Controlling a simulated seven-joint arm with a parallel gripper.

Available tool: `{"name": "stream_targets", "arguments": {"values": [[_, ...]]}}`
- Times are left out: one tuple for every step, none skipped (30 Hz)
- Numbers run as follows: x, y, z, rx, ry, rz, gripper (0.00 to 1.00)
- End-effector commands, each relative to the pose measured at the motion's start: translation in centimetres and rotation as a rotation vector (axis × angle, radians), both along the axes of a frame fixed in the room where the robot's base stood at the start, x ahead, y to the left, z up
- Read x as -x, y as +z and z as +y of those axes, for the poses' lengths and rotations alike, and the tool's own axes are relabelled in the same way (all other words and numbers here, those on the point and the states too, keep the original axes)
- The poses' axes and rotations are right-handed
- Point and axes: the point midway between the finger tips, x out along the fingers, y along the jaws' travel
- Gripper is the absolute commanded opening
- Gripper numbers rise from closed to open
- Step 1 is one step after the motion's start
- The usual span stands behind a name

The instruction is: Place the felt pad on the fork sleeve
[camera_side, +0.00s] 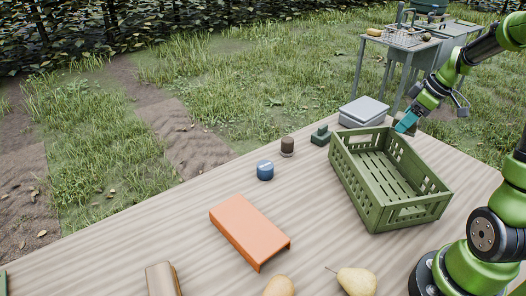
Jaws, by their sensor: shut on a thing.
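My gripper (404,124) is at the upper right, beside the far rim of the green crate. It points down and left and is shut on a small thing. A teal piece shows at its tip; I cannot tell whether this is its fingers or what it holds. No thing in view can be named the felt pad with certainty. An orange channel-shaped piece (247,231), which looks like the fork sleeve, lies on the wooden table left of the crate, open side down. Its top is bare, well apart from my gripper.
The slatted green crate (375,212) looks empty. Near it stand a grey box (363,111), a dark green block (320,135), a brown cylinder (287,146) and a blue round tin (265,170). Pears (357,281) lie at the front edge.

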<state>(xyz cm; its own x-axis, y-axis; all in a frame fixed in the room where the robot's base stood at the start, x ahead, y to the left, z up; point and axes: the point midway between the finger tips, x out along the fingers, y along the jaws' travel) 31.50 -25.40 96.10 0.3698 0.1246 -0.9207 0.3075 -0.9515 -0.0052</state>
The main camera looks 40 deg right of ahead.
Motion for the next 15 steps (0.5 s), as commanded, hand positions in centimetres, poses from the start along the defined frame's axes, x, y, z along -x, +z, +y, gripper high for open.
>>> {"name": "stream_targets", "arguments": {"values": [[-0.9, 0.1, 1.9, -0.002, 0.054, -0.002, 0.26], [-1.4, 0.1, 3.1, -0.002, 0.085, -0.003, 0.26], [-2.0, 0.2, 4.7, -0.004, 0.13, -0.004, 0.26], [-2.4, 0.2, 6.1, -0.005, 0.167, -0.005, 0.26], [-2.8, 0.2, 7.5, -0.005, 0.208, -0.006, 0.26], [-3.3, 0.3, 9.6, -0.007, 0.263, -0.006, 0.26], [-3.6, 0.3, 11.2, -0.008, 0.307, -0.006, 0.26], [-3.8, 0.3, 12.9, -0.009, 0.351, -0.006, 0.26], [-3.9, 0.3, 15.1, -0.009, 0.412, -0.007, 0.26], [-3.9, 0.3, 16.8, -0.009, 0.458, -0.007, 0.26], [-3.9, 0.4, 18.4, -0.01, 0.504, -0.007, 0.27], [-3.7, 0.3, 20.6, -0.011, 0.566, -0.007, 0.27], [-3.5, 0.4, 22.2, -0.009, 0.613, -0.008, 0.27], [-3.1, 0.3, 23.9, -0.009, 0.661, -0.007, 0.27], [-2.6, 0.3, 26.0, -0.009, 0.724, -0.006, 0.27]]}}
